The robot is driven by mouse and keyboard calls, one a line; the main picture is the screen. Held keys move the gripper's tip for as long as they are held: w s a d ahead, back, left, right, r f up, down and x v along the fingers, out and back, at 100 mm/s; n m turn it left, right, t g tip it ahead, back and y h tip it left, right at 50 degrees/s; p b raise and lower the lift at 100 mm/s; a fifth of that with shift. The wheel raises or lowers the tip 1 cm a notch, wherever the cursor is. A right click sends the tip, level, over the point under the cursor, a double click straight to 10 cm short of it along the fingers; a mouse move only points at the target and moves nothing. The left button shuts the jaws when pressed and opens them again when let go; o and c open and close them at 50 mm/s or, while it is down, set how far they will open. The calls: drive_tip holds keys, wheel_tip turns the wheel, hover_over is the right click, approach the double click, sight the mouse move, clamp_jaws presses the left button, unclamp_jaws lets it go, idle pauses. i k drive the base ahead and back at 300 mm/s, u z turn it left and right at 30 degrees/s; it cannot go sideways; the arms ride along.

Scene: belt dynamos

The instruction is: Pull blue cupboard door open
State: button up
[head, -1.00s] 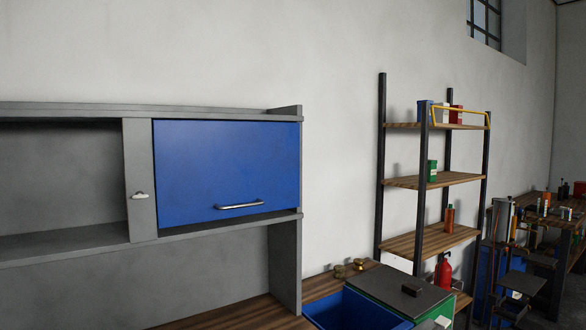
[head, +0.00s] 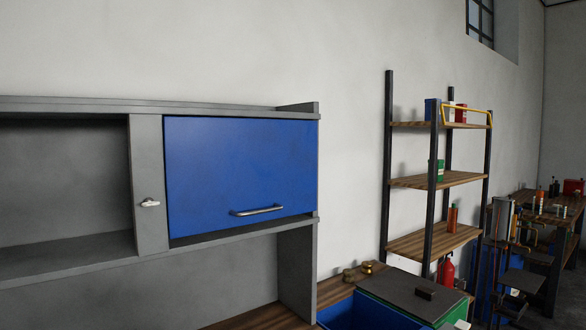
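The blue cupboard door (head: 240,165) is a flat rectangular panel set in a grey wall cabinet (head: 150,185). It looks shut. A silvery bar handle (head: 257,210) runs horizontally near its lower edge. A small pale knob (head: 150,202) sits on the grey panel just left of the blue door. My gripper is not in the head view, so where it is relative to the door cannot be seen.
An open cabinet bay (head: 65,185) lies to the left. Below right are a blue bin (head: 365,312) and a green-sided box with a dark lid (head: 410,293). A wood-and-metal shelf rack (head: 435,181) stands further right. The space before the door looks clear.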

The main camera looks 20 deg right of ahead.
sight(221, 173)
drive_tip(key=u, duration=0.25)
drive_tip(key=i, duration=0.55)
drive_tip(key=u, duration=0.55)
